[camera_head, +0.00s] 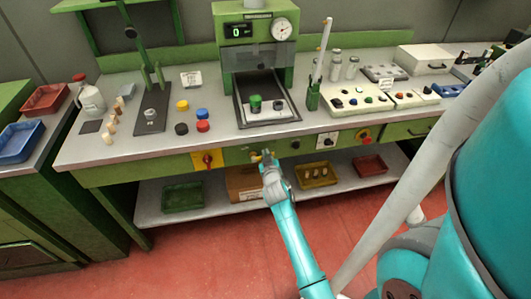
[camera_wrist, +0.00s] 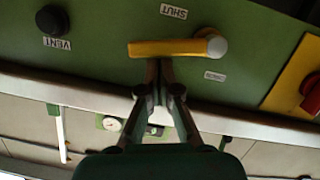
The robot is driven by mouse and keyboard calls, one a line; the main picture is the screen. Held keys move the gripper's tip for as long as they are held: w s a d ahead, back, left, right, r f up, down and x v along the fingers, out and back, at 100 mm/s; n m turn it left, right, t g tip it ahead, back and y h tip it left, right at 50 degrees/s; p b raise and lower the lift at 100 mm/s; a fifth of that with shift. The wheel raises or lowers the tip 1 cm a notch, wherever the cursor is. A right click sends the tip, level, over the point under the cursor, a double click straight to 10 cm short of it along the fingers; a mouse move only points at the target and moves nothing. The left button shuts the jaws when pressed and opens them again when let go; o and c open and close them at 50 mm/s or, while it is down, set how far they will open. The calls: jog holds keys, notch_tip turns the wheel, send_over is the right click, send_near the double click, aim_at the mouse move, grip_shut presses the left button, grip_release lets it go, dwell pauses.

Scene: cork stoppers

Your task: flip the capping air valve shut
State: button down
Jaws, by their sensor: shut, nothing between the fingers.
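The capping air valve has a yellow lever (camera_wrist: 165,48) on the green front panel of the bench. In the wrist view it lies level, running left from a pale round pivot (camera_wrist: 217,46). An upside-down SHUT label (camera_wrist: 174,11) is above it, and a small unreadable label (camera_wrist: 214,76) is below the pivot. In the head view the lever (camera_head: 256,157) is small and partly hidden by my gripper (camera_head: 267,156).
A black VENT knob (camera_wrist: 52,20) is on the lever's free-end side. A red rotary switch on a yellow plate (camera_head: 207,160) is on the pivot side. The bench edge (camera_head: 130,163) runs above the panel. A lower shelf (camera_head: 220,203) with trays is below.

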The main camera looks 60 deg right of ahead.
jog(key=shift+s+d+f+m, duration=0.15)
jog(key=shift+s+f+m, duration=0.05)
jog(key=shift+f, duration=0.2)
jog(key=shift+s+d+f+m, duration=0.15)
jog(key=shift+f+m, duration=0.05)
jog(key=shift+f, duration=0.2)
